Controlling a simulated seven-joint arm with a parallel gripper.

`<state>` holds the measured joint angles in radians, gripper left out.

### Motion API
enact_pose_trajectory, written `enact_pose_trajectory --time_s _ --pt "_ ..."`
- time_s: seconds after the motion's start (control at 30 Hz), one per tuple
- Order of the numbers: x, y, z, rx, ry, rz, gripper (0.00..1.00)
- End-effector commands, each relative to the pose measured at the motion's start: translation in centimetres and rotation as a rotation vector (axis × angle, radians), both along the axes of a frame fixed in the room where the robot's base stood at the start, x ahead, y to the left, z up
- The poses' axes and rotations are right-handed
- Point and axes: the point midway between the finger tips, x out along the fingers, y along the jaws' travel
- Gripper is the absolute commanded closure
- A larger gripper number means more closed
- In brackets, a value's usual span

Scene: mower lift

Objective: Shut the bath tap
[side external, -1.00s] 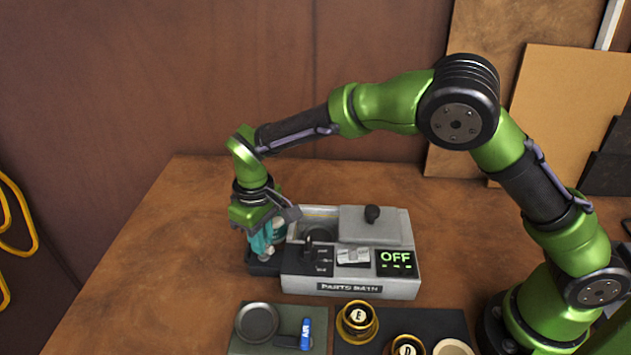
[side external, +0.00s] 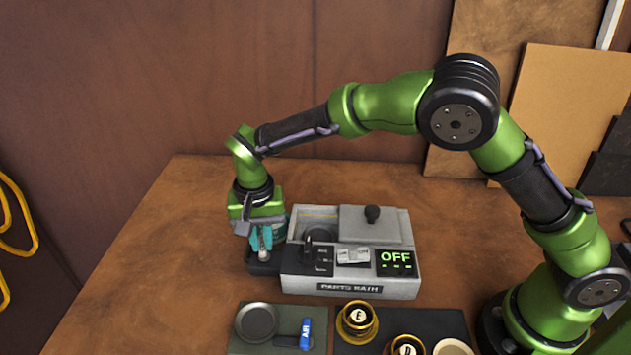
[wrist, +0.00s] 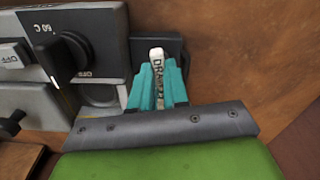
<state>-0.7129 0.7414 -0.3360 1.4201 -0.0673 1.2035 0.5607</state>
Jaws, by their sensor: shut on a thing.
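The grey parts bath (side external: 298,286) stands on the wooden bench. A small dark block (side external: 262,267) sits at its left end, and also shows in the wrist view (wrist: 176,46). A pale lever with lettering that seems to read DRAIN (wrist: 157,54) stands over this block; I take it for the bath tap's handle. My gripper (side external: 262,241) points down at the block, and its teal fingers (wrist: 158,88) are shut on the lever from both sides. I cannot tell whether the tap is open or shut.
The bath carries a black knob (wrist: 62,58), a switch (side external: 353,256), an OFF display (side external: 397,262) and a lid (side external: 360,229). In front are a green mat with a round dish (side external: 257,322) and several cups (side external: 357,319). The bench left of my gripper is clear.

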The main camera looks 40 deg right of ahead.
Motion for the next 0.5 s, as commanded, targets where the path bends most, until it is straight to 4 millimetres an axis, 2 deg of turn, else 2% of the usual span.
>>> enact_pose_trajectory --time_s 0.2,0.5 --pt "0.02 0.03 0.19 0.002 -0.001 -0.131 1.0" --pt "0.01 0.04 0.19 0.002 -0.001 -0.22 1.0"
